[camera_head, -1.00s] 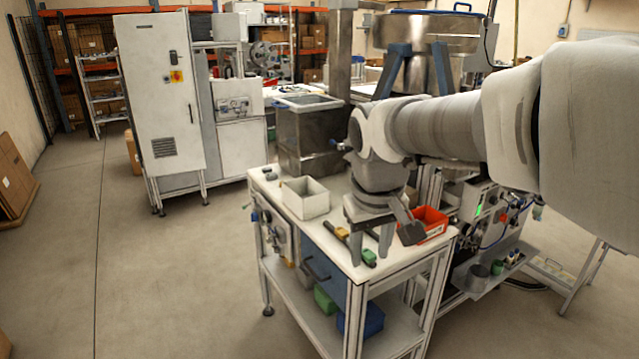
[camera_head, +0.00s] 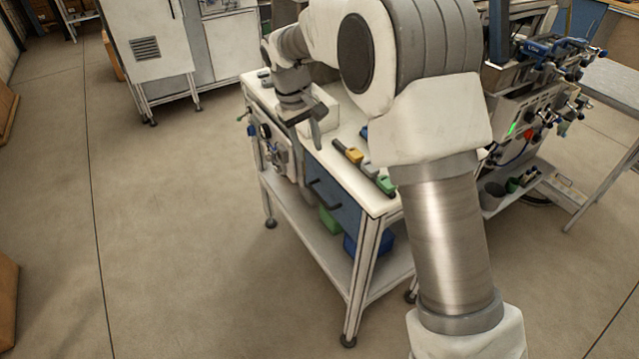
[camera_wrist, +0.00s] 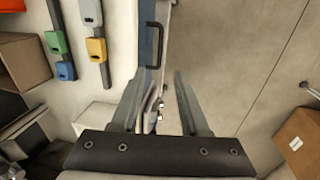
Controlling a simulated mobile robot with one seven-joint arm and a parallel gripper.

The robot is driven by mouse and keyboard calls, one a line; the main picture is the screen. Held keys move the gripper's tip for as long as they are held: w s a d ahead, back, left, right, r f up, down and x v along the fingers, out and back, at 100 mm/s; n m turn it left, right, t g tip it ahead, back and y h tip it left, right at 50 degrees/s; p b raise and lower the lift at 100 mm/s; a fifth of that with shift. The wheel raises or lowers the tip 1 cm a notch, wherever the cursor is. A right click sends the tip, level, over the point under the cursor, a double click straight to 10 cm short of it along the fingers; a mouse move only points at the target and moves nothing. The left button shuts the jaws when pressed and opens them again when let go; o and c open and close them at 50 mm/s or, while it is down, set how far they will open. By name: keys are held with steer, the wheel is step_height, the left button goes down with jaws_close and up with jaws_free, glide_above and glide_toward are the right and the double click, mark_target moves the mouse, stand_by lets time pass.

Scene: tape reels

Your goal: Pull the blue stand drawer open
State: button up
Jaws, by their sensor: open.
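The stand is a white bench (camera_head: 385,200) with a blue drawer (camera_head: 335,200) in its front, under the tabletop. The drawer front looks flush with the frame. A dark bar handle (camera_head: 326,195) sits on it. In the wrist view the handle (camera_wrist: 153,45) lies just beyond my fingertips, beside the narrow blue edge of the drawer front (camera_wrist: 150,22). My gripper (camera_wrist: 158,76) is open and empty, pointing towards the handle without touching it. In the head view my gripper (camera_head: 308,128) is at the bench's left front edge, above and left of the handle.
Yellow (camera_head: 353,155) and green (camera_head: 385,186) handled items lie on the tabletop near its front edge. A white box (camera_head: 325,122) stands behind my gripper. Blue (camera_head: 365,246) and green (camera_head: 329,220) bins sit on the lower shelf. The floor (camera_head: 190,240) in front is clear.

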mark_target(321, 198)
steer(key=d+f, duration=0.1)
steer(key=f, duration=0.4)
steer(key=w+f, duration=0.1)
steer(key=f, duration=0.5)
steer(key=d+f+b, duration=0.1)
steer(key=f, duration=0.5)
steer(key=shift+w+d+f, duration=0.1)
steer(key=shift+w+d, duration=0.2)
steer(key=shift+w, duration=0.1)
steer(key=shift+c, duration=0.2)
jaws_close()
stand_by(0.4)
